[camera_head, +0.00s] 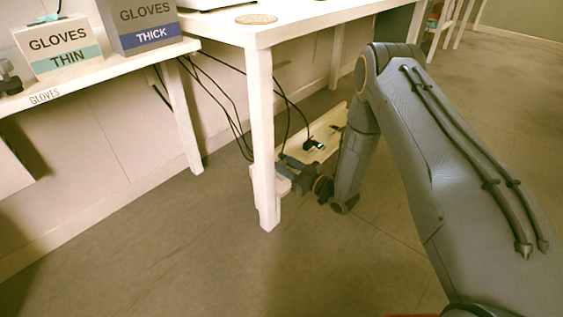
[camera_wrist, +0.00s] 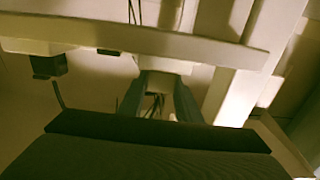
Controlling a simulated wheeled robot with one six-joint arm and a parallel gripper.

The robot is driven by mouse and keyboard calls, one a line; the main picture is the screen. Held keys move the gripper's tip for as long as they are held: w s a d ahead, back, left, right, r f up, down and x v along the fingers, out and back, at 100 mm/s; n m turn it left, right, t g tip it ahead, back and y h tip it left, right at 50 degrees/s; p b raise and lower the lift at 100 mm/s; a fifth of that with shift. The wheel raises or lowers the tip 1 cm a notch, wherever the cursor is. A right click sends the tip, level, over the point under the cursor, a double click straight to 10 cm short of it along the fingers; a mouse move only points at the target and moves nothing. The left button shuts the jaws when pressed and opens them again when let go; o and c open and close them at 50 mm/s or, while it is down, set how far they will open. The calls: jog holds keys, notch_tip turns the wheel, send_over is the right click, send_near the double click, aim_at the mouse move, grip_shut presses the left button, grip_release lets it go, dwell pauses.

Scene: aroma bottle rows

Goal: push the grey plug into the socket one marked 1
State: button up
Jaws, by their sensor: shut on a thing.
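The pale socket strip (camera_head: 325,140) stands low under the white table, and it crosses the top of the wrist view (camera_wrist: 120,36). The mark 1 is not readable in either view.
A black plug (camera_head: 314,145) sits at the strip, and a dark plug (camera_wrist: 48,66) shows at left in the wrist view. Dark cables (camera_head: 232,115) hang behind the table leg (camera_head: 262,130). Glove boxes stand on the left table. The floor in front is clear.

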jog(key=shift+f, duration=0.15)
jog(key=o, duration=1.2)
jog(key=shift+o, duration=0.2)
jog(key=shift+s+d, duration=0.1)
jog(key=p+v, duration=0.3)
jog(key=v, duration=0.4)
jog(key=shift+s+d, duration=0.2)
jog(key=shift+d, duration=0.05)
jog(key=shift+w, duration=0.1)
